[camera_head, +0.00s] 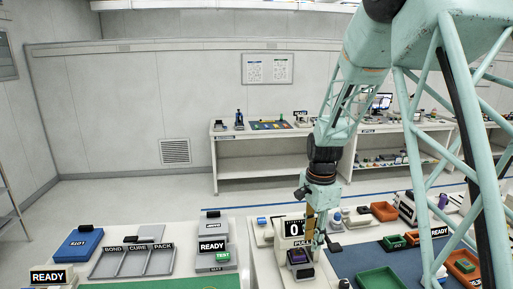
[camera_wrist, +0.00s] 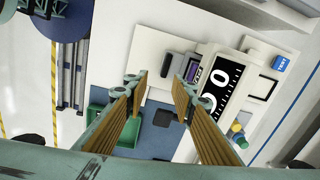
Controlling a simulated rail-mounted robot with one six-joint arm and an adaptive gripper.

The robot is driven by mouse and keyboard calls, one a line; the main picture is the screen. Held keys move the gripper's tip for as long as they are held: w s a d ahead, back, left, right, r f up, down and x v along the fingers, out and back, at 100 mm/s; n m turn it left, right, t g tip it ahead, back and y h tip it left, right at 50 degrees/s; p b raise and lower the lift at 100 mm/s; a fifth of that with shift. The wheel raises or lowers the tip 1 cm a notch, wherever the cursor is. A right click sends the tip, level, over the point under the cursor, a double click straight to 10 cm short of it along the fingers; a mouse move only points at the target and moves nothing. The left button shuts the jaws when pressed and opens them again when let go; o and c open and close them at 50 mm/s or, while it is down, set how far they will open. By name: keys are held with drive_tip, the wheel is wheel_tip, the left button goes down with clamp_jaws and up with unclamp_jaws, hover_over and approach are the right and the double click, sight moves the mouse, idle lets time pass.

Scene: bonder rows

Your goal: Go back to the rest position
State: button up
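My arm reaches down in the head view. My gripper (camera_head: 316,238) hangs over the workbench, in front of the white pull tester. In the wrist view, my gripper (camera_wrist: 163,80) has its two brown ribbed fingers apart, with nothing between them. The pull tester (camera_head: 291,258) has a black and white dial, which shows large in the wrist view beside the right finger. Whether the fingers touch the tester cannot be told.
The bench holds a blue LOTS tray (camera_head: 79,244), a grey BOND/CURE/PACK tray (camera_head: 132,262), a READY unit (camera_head: 212,257), a green bin (camera_head: 381,279) and orange bins (camera_head: 384,211). A white shelf bench (camera_head: 262,163) stands behind, across open floor.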

drive_tip(key=s+d+r+n+t+b, duration=0.2)
drive_tip(key=s+r+n, duration=0.5)
drive_tip(key=s+r, duration=1.25)
drive_tip(key=s+n+t+b, duration=0.1)
drive_tip(key=s+n+b, duration=0.3)
drive_tip(key=s, duration=2.1)
drive_tip(key=shift+s+r+n+t+b, duration=0.3)
drive_tip(key=shift+r+n+b, duration=0.1)
drive_tip(key=shift+n, duration=1.4)
drive_tip(key=shift+w+a, duration=0.1)
